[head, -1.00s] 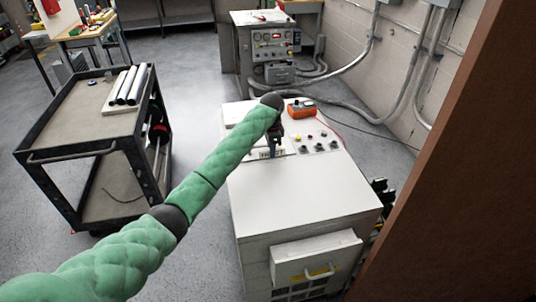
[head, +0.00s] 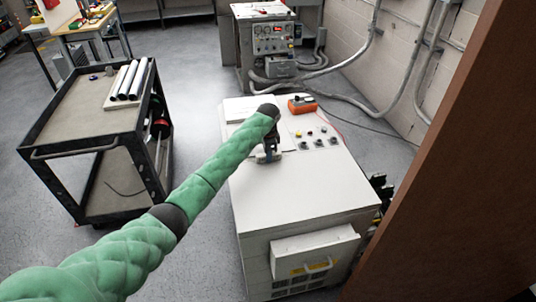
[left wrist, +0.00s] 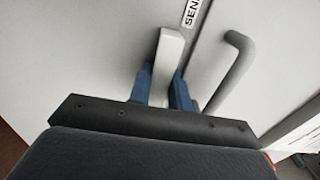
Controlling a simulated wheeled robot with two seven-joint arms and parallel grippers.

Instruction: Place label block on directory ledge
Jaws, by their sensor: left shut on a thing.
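My left gripper (head: 268,157) is low over the top of the pale cabinet (head: 300,195), left of its row of knobs. In the left wrist view its blue fingers (left wrist: 166,88) are shut on a pale, narrow block (left wrist: 168,58), likely the label block. The block sticks out beyond the fingertips, over a light grey surface. Whether it touches that surface is not clear. I cannot pick out the directory ledge for certain. My right gripper is not in view.
An orange device (head: 302,105) sits on the cabinet's far end. A black cart (head: 95,115) with white tubes stands left. A brown panel (head: 455,170) blocks the right.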

